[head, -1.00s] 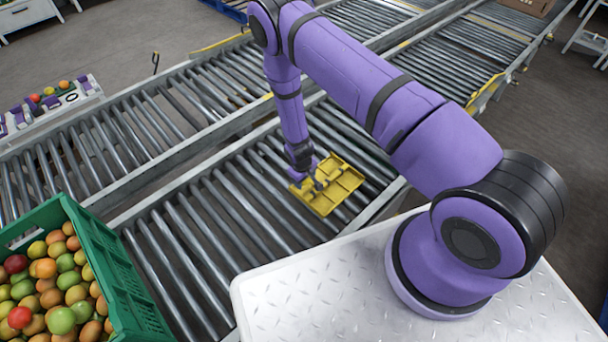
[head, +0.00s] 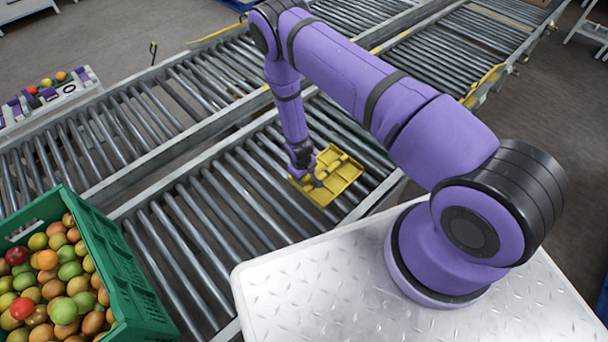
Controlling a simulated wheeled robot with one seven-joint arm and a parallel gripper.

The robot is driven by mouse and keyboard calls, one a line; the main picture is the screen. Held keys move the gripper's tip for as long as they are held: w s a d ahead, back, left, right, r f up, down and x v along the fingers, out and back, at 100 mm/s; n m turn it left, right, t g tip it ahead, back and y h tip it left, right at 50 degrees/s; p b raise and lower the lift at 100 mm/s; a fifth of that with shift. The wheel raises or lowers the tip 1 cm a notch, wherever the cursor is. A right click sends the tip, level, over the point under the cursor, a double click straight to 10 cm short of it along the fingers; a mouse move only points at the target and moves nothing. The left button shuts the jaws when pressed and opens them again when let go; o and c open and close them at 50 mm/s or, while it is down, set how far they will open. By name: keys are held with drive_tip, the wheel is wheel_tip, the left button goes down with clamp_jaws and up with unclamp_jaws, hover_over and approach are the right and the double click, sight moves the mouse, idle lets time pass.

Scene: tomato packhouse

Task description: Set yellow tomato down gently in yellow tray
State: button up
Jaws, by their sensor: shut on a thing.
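The yellow tray (head: 344,173) lies on the roller conveyor, divided into several compartments. My gripper (head: 314,181) points down low over the tray's left part. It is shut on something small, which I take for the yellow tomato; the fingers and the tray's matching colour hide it. I cannot tell whether the held tomato touches the tray floor, nor which compartment it is over. The tray compartments to the right of my gripper look empty.
A green crate (head: 123,262) full of mixed tomatoes stands at the lower left. Roller conveyors (head: 215,215) run diagonally across the scene. A white-framed stand (head: 48,108) with a few tomatoes is at the far left. Bare rollers surround the tray.

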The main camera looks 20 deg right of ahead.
drive_tip(key=o, duration=0.8)
drive_tip(key=c, duration=0.3)
drive_tip(key=shift+c, duration=0.2)
drive_tip(key=shift+r, duration=0.1)
drive_tip(key=shift+r, duration=3.4)
